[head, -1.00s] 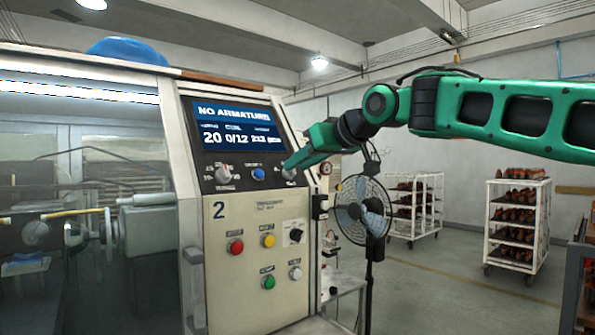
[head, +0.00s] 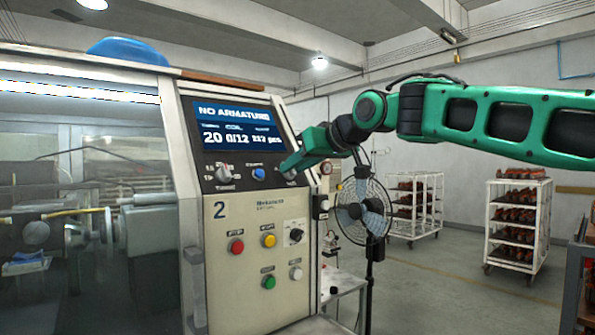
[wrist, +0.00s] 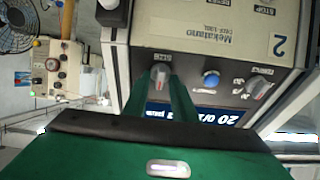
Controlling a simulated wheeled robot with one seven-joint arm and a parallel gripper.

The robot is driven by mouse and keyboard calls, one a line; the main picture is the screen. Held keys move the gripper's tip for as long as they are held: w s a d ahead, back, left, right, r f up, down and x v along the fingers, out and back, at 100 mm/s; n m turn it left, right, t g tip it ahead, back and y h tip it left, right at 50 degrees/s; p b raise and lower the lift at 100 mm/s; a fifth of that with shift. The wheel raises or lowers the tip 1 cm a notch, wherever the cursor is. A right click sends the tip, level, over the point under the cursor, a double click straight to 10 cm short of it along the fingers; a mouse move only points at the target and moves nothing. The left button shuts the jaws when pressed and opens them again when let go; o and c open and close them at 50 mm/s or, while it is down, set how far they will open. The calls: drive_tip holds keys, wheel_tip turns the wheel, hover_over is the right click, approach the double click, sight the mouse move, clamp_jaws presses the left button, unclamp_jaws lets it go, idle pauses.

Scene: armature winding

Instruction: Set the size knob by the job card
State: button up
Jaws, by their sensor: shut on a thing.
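The winding machine's panel has a row of three knobs under its screen (head: 236,126). My gripper (wrist: 162,82) is shut on the end knob (wrist: 161,71), which is rightmost in the head view and leftmost in the upside-down wrist view. Its short label looks like SIZE but is blurred. The knob is grey with a red mark; the fingers partly hide it. In the head view my gripper (head: 289,169) hides most of it. The middle knob (head: 258,174) is blue. The far knob (head: 224,171) is grey with a red mark. I see no readable job card.
The screen reads NO ARMATURE, 20, 0/12. Below are red (head: 236,246), yellow (head: 268,240), green (head: 268,281) and white (head: 295,272) buttons and a black selector (head: 295,235). A fan (head: 362,210) stands right of the machine. White racks (head: 516,225) stand farther right.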

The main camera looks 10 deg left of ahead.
drive_tip(key=shift+m, duration=0.3)
drive_tip(key=m+h, duration=0.1)
drive_tip(key=m, duration=0.7)
drive_tip(key=m+h, duration=0.1)
drive_tip(key=m, duration=0.3)
drive_tip(key=shift+w+d+t+h, duration=0.1)
drive_tip(key=shift+t+h, duration=0.2)
drive_tip(key=shift+t, duration=0.1)
drive_tip(key=o, duration=0.7)
drive_tip(key=shift+c, duration=0.2)
drive_tip(key=v, duration=1)
drive_tip(key=shift+s+d, duration=0.15)
drive_tip(key=shift+s, duration=0.1)
drive_tip(key=shift+r, duration=0.15)
